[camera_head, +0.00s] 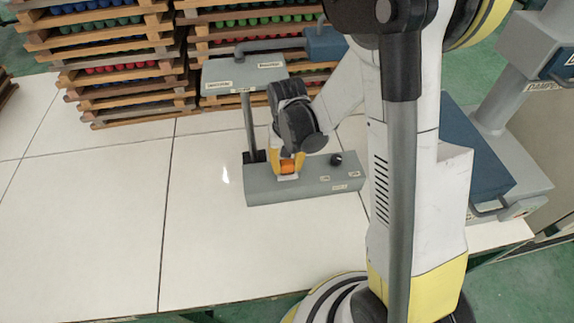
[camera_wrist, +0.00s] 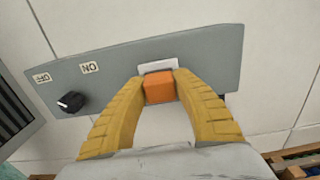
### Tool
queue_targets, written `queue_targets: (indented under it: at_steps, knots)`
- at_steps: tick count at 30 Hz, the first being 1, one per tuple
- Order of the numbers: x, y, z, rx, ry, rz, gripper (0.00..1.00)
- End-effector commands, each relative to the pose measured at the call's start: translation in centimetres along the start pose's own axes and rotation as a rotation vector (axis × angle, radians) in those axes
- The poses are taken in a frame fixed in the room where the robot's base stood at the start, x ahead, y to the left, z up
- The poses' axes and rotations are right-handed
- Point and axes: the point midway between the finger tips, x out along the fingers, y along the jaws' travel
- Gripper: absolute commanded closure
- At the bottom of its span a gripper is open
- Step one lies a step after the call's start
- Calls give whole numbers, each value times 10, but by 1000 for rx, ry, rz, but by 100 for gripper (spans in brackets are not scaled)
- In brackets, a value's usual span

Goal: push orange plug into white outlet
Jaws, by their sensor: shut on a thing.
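The orange plug (camera_wrist: 159,89) is between the yellow fingers of my gripper (camera_wrist: 160,82) in the wrist view. In the head view the orange plug (camera_head: 287,167) shows below my gripper (camera_head: 287,160), over the grey base box. The white outlet (camera_wrist: 158,66) is on the grey panel, right at the plug's far edge in the wrist view. In the head view a bit of the white outlet (camera_head: 288,177) shows at the plug's lower end. My gripper is shut on the plug. Whether the plug is seated in the outlet cannot be told, as the contact is hidden.
The grey base box (camera_head: 320,188) carries a black knob (camera_head: 336,159), also seen in the wrist view (camera_wrist: 71,101) near ON and OFF labels. Stacked wooden trays (camera_head: 120,60) stand behind. The white tiled table (camera_head: 100,200) is clear at left.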

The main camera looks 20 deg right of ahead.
Motion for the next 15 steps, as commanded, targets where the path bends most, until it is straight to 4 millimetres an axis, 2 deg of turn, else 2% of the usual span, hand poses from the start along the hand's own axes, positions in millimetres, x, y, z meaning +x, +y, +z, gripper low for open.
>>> queue_targets:
  at_steps: [15]
  knots:
    - [5,0,0,0,0,0,94]
